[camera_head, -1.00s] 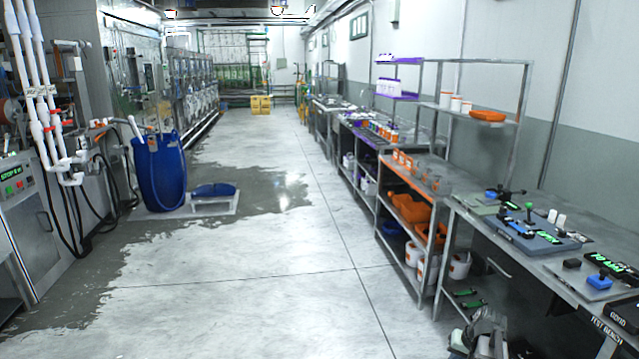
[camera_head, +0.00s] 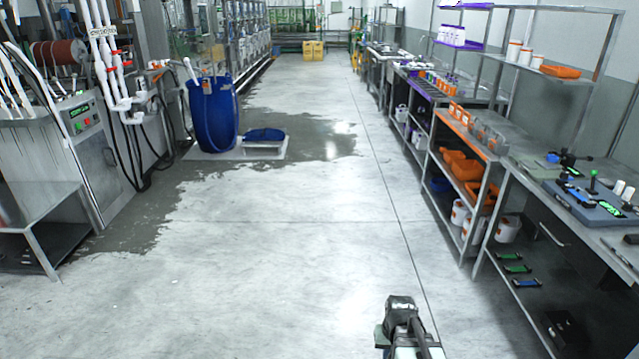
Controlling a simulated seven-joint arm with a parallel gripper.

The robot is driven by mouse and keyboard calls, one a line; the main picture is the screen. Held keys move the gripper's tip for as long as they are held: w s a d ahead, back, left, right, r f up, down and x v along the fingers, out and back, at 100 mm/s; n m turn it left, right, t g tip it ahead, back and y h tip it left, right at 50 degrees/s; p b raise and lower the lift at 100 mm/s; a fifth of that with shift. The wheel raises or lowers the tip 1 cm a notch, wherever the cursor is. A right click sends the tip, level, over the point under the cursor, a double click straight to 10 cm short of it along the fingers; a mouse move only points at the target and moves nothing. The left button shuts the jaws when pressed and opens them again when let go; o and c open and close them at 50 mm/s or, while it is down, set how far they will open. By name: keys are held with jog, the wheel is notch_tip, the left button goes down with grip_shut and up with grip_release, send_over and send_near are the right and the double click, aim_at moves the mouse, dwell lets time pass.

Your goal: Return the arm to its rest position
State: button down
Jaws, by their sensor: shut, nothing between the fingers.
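My gripper (camera_head: 401,318) shows at the bottom edge of the head view, right of the middle. It is shut and holds nothing. It is over the bare concrete floor, to the left of the workbench and apart from it. The lower part of my arm is cut off by the frame's edge.
The metal workbench (camera_head: 633,247) with control boxes runs along the right, with a shelf below. Orange bins (camera_head: 461,165) sit on the rack beyond. A blue barrel (camera_head: 214,117) and a control cabinet (camera_head: 93,150) stand at left. The middle floor is clear and partly wet.

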jog(key=s+a+f+g, duration=0.1)
jog(key=s+f+g, duration=0.1)
jog(key=s+f, duration=0.5)
jog(key=s+f+g, duration=0.2)
jog(key=s+f, duration=0.5)
jog(key=s, duration=0.7)
jog(key=s+a+f+g, duration=0.1)
jog(key=s+f+g, duration=0.2)
jog(key=s+f, duration=0.4)
jog(key=s, duration=0.3)
jog(key=shift+s+a+f+n, duration=0.15)
jog(key=shift+a+n, duration=0.15)
jog(key=shift+a, duration=0.05)
jog(key=c, duration=1.8)
grip_release()
jog(key=shift+c, duration=0.2)
